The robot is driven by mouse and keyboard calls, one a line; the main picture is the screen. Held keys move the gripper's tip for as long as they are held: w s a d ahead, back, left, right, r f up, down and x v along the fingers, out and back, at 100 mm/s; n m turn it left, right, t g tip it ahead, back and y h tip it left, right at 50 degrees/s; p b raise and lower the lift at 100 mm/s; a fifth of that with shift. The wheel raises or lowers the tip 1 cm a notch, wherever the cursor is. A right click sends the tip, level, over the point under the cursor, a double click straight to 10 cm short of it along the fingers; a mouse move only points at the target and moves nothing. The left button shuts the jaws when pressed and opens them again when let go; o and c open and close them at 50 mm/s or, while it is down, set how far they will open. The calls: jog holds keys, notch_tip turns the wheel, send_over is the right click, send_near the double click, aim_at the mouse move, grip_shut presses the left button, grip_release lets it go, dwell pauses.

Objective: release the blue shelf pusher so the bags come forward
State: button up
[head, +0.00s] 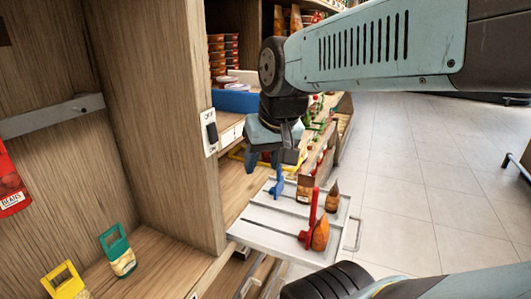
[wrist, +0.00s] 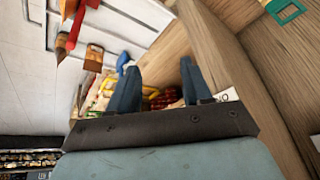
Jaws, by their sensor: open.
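A blue upright piece (head: 277,183), which looks like the blue shelf pusher, stands at the back left of a white slotted tray (head: 262,235). In the wrist view a blue part (wrist: 123,62) shows beside the left finger, probably the same piece. My gripper (head: 263,160) is open, just behind and to the left of the blue piece in the head view. No object shows between its fingers (wrist: 158,85) at their tips. Bags (wrist: 100,94) with pale and yellow wrapping lie beyond the fingers, partly hidden by them. I cannot tell whether the gripper touches the pusher.
A red upright piece (head: 312,212), a brown box (head: 304,189) and orange-brown pointed items (head: 320,235) stand on the tray. A wooden panel with a light switch (head: 210,131) rises to the left. Open tiled floor (head: 430,190) lies to the right.

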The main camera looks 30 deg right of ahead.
jog(key=w+d+f+m+g+y, duration=0.3)
jog(key=w+d+f+m+y, duration=0.55)
jog(key=m, duration=0.45)
jog(key=w+d+f+m+t+y, duration=0.1)
jog(key=w+d+f+m+t, duration=0.2)
jog(key=d+m+t, duration=0.5)
jog(key=w+d+f+m+t+y, duration=0.1)
jog(key=w+d+f+m+t, duration=0.25)
jog(key=d+m, duration=0.45)
jog(key=w+a+n, duration=0.1)
jog(key=w+a, duration=0.5)
jog(key=w, duration=0.3)
jog(key=shift+w+r+n+t, duration=0.35)
jog(key=shift+w+n+t, duration=0.05)
jog(key=shift+t, duration=0.05)
jog(key=shift+c, duration=0.2)
grip_shut()
jog(key=shift+d, duration=0.1)
